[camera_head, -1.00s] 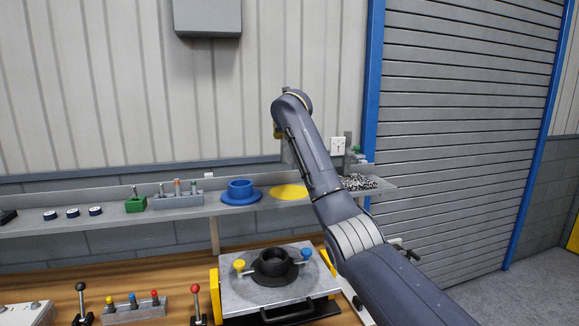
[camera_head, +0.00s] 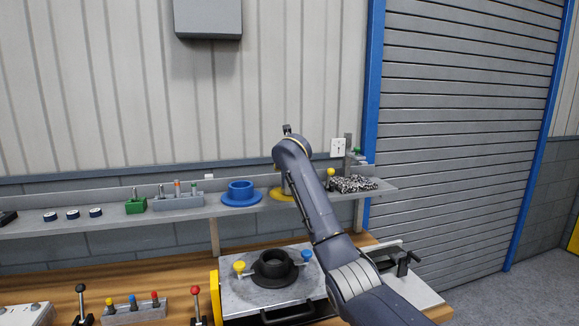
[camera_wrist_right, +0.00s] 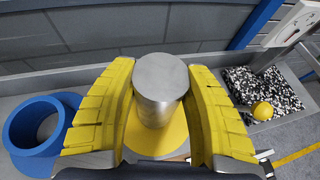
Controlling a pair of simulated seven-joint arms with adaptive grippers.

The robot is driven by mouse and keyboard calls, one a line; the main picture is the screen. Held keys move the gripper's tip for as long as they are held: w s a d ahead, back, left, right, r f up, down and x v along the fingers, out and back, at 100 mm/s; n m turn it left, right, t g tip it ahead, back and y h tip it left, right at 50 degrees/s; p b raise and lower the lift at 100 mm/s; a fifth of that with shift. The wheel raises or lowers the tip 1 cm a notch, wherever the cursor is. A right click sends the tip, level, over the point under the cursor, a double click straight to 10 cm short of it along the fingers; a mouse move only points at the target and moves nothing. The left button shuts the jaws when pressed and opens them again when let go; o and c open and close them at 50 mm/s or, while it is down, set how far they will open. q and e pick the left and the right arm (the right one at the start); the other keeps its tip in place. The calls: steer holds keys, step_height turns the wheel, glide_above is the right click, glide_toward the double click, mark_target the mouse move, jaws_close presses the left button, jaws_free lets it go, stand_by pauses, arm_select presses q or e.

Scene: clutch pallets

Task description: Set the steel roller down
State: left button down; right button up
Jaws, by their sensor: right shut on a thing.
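The steel roller (camera_wrist_right: 160,82) stands upright between the yellow fingers of my right gripper (camera_wrist_right: 161,72) in the right wrist view. The gripper is shut on it, one finger on each side. Below the roller is a flat yellow disc (camera_wrist_right: 150,143) on the shelf. The disc also shows in the head view (camera_head: 277,195), partly behind my right arm. The roller's lower end is over the disc; I cannot tell whether it touches. My left gripper is not in view.
A blue flanged ring (camera_wrist_right: 35,125) stands left of the disc. To the right is a tray of speckled pebbles (camera_head: 352,184) with a yellow ball (camera_wrist_right: 262,111). On the bench below, a grey plate (camera_head: 238,290) carries a black ring (camera_head: 273,264).

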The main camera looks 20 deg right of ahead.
steer(key=shift+f, duration=0.2)
steer(key=o, duration=1.5)
steer(key=shift+o, duration=0.2)
steer(key=v, duration=1.1)
steer(key=shift+o, duration=0.7)
steer(key=shift+s+a+r, duration=0.1)
steer(key=shift+s+r, duration=0.15)
steer(key=shift+s, duration=0.25)
